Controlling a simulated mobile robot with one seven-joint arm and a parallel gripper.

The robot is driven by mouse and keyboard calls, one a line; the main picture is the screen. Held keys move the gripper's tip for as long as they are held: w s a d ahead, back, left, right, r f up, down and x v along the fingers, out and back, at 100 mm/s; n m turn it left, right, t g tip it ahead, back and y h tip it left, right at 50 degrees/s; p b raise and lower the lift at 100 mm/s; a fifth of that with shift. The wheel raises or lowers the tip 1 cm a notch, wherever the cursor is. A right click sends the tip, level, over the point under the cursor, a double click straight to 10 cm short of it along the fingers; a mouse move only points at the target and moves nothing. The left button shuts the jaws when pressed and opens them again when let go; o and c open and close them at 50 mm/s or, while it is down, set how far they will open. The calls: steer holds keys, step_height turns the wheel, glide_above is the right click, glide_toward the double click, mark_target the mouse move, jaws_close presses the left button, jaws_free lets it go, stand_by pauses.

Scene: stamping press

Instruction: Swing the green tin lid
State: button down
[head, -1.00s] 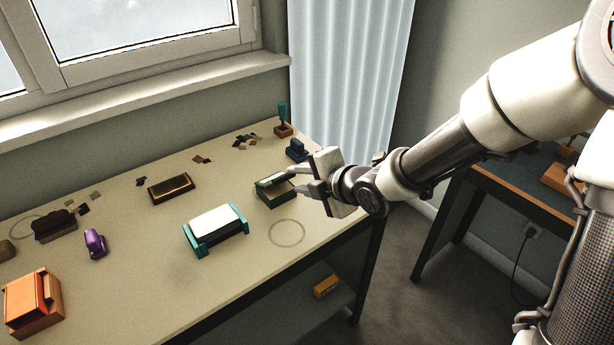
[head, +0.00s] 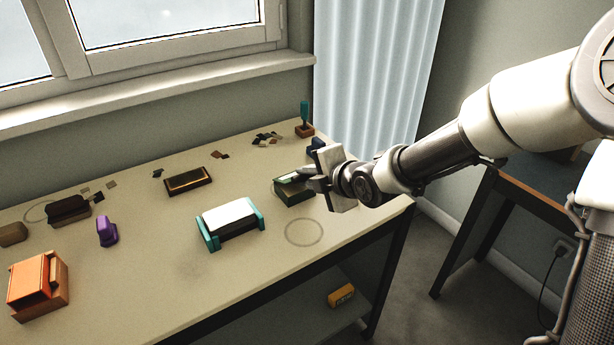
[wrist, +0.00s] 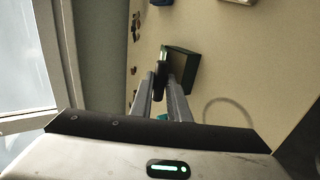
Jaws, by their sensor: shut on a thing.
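The green tin (head: 294,195) sits near the right end of the table in the head view. It also shows in the wrist view (wrist: 183,63) as a dark green box just beyond my fingers. Its lid (head: 287,179) shows as a green and dark strip at the tin's top. My gripper (head: 305,180) reaches in from the right at the tin's top. In the wrist view, my gripper (wrist: 164,78) is shut on the lid (wrist: 161,66), a narrow dark piece with a pale green edge. The fingers partly hide the lid, and its exact angle is hard to tell.
A white-topped teal pad (head: 229,220) stands left of the tin. A faint ring (head: 304,232) marks bare table in front. A purple object (head: 107,231) and an orange box (head: 37,285) are far left.

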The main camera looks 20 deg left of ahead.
steer(key=shift+s+d+f+b, duration=0.15)
steer(key=shift+d+f+b, duration=0.1)
steer(key=shift+f, duration=0.2)
steer(key=shift+s+d+f+b, duration=0.15)
steer(key=shift+f+b, duration=0.05)
steer(key=shift+f, duration=0.25)
steer(key=f+b, duration=0.2)
steer(key=shift+s+d+f, duration=0.15)
steer(key=shift+s+f, duration=0.05)
steer(key=shift+f, duration=0.1)
steer(key=c, duration=1.6)
jaws_free()
steer(key=shift+r, duration=0.1)
steer(key=shift+c, duration=0.2)
steer(key=shift+r, duration=0.1)
